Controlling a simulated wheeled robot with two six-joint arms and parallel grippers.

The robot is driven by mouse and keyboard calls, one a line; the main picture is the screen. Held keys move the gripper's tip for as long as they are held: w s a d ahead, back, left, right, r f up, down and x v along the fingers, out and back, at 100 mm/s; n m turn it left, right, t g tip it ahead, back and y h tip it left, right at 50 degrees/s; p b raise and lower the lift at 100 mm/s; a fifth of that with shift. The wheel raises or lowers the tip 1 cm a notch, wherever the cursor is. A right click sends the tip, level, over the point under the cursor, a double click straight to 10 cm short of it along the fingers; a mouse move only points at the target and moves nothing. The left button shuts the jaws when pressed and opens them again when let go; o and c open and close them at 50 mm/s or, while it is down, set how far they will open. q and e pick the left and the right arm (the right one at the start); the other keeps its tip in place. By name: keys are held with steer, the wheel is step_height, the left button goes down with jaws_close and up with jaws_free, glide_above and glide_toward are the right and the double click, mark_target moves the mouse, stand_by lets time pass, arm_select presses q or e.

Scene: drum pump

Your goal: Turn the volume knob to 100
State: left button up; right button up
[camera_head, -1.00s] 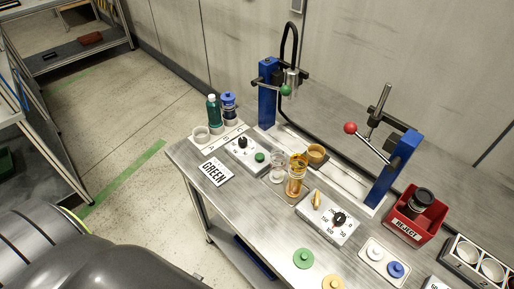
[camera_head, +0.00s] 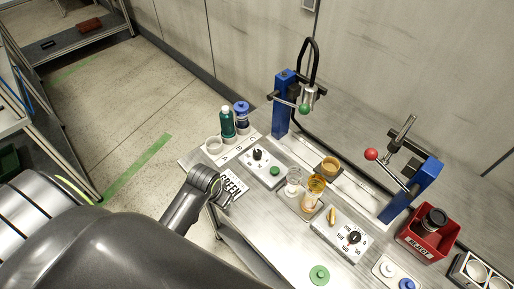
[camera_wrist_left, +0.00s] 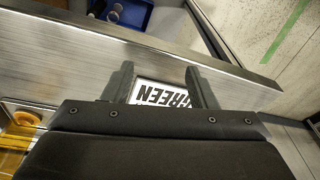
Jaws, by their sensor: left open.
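A light control box (camera_head: 330,227) on the bench carries a black knob (camera_head: 354,238) with numbers printed around it, and a yellow lever-like handle (camera_head: 332,215). The knob's exact setting is too small to read. My left gripper reaches over the bench's left end, near the GREEN sign (camera_head: 231,186), well to the left of the knob. In the left wrist view my left gripper (camera_wrist_left: 160,80) is open, with the GREEN sign (camera_wrist_left: 161,95) showing between its fingers. The knob is not seen there. My right gripper is in neither view.
Clear and amber glasses (camera_head: 315,186) stand between the boxes. Blue lever stands (camera_head: 281,110) rise behind. A red REJECT bin (camera_head: 428,238) is at right.

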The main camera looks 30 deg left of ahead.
arm_select(q)
steer(key=shift+m, duration=0.3)
steer(key=w, duration=0.1)
steer(key=w+r, duration=0.1)
steer(key=w, duration=0.1)
steer(key=w+r, duration=0.1)
steer(key=w, duration=0.1)
steer(key=shift+w+d, duration=0.1)
steer(key=shift+w, duration=0.05)
steer(key=w+d+r+m+g+h+p, duration=0.1)
steer(key=w+d+r+m+g+p, duration=0.1)
steer(key=w+r, duration=1.5)
steer(key=b, duration=1)
glide_above(257, 152)
step_height(257, 152, down, 10)
steer(key=shift+r, duration=0.1)
step_height(257, 152, down, 8)
steer(key=shift+r+p, duration=0.25)
steer(key=shift+p, duration=0.1)
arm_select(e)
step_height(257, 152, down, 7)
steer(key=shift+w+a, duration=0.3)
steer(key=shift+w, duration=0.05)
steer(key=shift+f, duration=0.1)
arm_select(q)
steer(key=c, duration=1)
